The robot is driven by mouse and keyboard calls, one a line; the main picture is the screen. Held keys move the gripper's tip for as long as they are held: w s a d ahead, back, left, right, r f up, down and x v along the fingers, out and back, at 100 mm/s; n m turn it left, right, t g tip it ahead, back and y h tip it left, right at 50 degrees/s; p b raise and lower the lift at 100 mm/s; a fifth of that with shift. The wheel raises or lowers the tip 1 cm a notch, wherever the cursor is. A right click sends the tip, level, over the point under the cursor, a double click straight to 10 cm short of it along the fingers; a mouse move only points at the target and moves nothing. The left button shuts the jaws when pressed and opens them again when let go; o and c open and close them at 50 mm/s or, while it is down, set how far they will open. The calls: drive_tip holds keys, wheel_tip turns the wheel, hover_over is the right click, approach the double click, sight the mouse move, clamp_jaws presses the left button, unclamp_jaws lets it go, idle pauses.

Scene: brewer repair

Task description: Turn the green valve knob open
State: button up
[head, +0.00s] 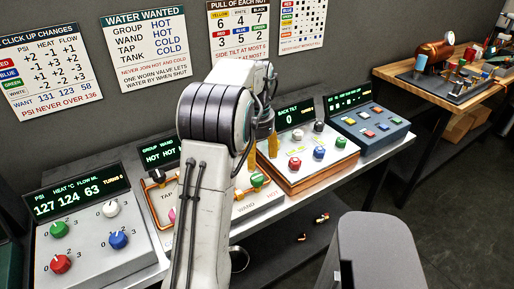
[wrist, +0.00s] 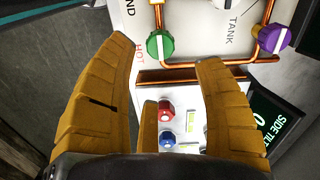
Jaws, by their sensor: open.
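The green valve knob (wrist: 160,45) sits on a copper pipe of the white valve panel, near the words HOT and WAND. It has a pale bar across its face. In the head view, the green valve knob (head: 257,180) is on the panel's right part, just below my gripper. My gripper (wrist: 164,52) is open and empty. In the head view, my gripper (head: 264,154) is partly hidden by my arm.
A purple knob (wrist: 274,38) is on the same piping. Left is a panel with a green dial (head: 57,229), red dial (head: 60,264) and blue dial (head: 119,239). Right are a tilt panel (head: 332,163) and a blue button box (head: 372,131). My arm hides the valve panel's middle.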

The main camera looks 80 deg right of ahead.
drive_tip(key=shift+r, duration=1.45)
